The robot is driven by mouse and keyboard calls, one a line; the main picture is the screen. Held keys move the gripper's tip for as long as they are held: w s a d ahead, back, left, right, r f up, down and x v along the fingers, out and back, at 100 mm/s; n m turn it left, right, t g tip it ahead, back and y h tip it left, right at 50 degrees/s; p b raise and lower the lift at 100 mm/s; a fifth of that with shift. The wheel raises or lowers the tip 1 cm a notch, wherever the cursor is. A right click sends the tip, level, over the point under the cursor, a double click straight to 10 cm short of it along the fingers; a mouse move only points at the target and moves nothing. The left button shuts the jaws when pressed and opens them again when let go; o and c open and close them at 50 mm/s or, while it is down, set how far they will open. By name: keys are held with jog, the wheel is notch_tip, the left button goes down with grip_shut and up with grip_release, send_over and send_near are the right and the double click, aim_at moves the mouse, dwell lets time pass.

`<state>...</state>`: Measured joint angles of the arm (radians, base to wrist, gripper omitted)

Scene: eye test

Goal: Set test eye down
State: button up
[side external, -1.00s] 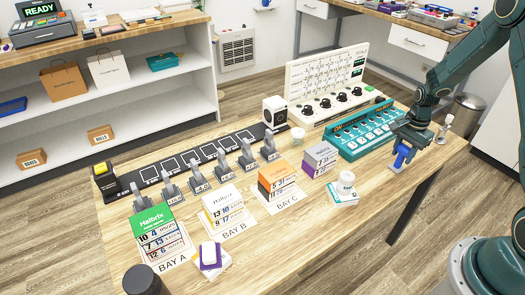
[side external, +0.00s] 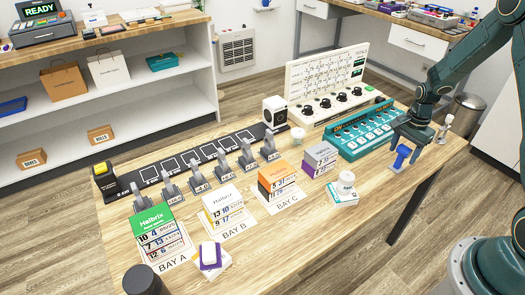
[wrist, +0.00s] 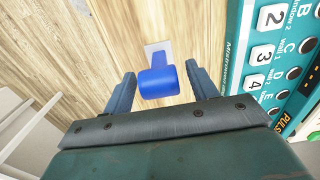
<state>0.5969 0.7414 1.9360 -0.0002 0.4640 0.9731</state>
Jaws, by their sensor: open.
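The test eye appears to be the blue rounded piece (side external: 402,155) on a small pale grey base, standing upright on the wooden table near its right end. It also shows in the wrist view (wrist: 158,84), where its base lies on bare wood. My gripper (side external: 411,138) is just above and behind it in the side view. In the wrist view my fingers (wrist: 158,74) are spread on either side of the blue piece, with visible gaps to both. My gripper is open and holds nothing.
A teal keyed device (side external: 372,130) stands close on the left of the blue piece. A small grey fitting (side external: 444,130) stands behind, near the table edge. Bare wood lies in front.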

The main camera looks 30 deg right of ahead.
notch_tip(320, 180, up, 11)
jog(key=shift+r, duration=0.1)
dwell(0.5)
dwell(0.4)
jog(key=s+a+r+n+t, duration=0.4)
jog(key=a+r+n, duration=0.5)
jog(key=a+r, duration=0.6)
jog(key=s+a+r+n, duration=0.2)
jog(key=s+a+n, duration=0.2)
jog(key=s, duration=0.3)
jog(key=s+a+r+n+t, duration=0.1)
jog(key=s+a+n, duration=0.4)
jog(key=s, duration=0.2)
jog(key=shift+a+r+t, duration=0.25)
jog(key=shift+r+t, duration=0.05)
jog(key=shift+r, duration=0.1)
